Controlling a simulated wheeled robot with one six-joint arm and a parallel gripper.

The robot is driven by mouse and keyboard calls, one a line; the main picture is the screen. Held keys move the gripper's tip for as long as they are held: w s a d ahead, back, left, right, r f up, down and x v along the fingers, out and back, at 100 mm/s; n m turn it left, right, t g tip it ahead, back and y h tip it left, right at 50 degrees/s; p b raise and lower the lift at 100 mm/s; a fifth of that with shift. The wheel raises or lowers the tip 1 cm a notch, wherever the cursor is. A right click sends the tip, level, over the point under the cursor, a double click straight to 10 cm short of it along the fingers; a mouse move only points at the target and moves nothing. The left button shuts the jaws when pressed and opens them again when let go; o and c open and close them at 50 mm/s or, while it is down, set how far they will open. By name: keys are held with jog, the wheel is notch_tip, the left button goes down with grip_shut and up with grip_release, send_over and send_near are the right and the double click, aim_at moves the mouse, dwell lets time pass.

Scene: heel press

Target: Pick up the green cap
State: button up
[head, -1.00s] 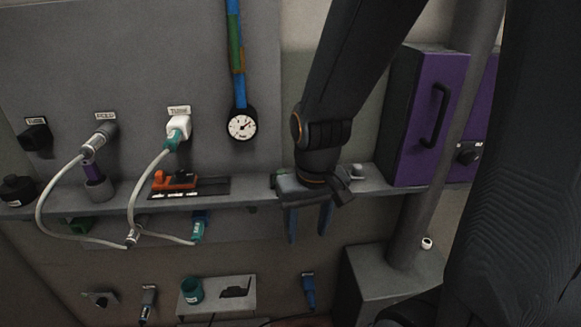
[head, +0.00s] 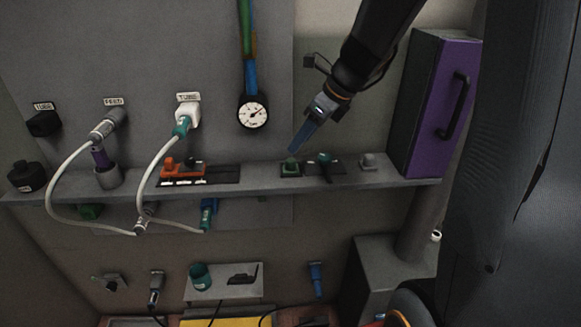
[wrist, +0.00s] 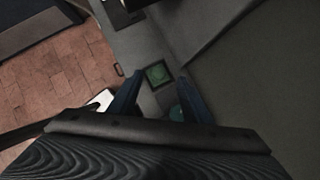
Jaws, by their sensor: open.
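A small green cap (head: 290,167) sits on a dark square base on the grey shelf, right of the orange block. In the wrist view the green square cap (wrist: 158,74) lies between the fingertip lines, ahead of them. My gripper (head: 300,147) is just above the cap, tilted down and left, with a small gap seeming to remain. In the wrist view my gripper (wrist: 160,78) has its two blue fingers apart with nothing held.
A dark fitting (head: 326,164) and a grey knob (head: 369,161) stand right of the cap. The orange block (head: 183,168) is to its left, a gauge (head: 252,113) hangs behind, and a purple-doored cabinet (head: 440,105) stands at the right.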

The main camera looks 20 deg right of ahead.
aim_at(291, 160)
jog(key=x, duration=0.6)
jog(key=shift+s+d+f+p, duration=0.15)
jog(key=shift+f+p, duration=0.15)
jog(key=shift+f, duration=0.3)
grip_shut()
jog(key=shift+r, duration=0.1)
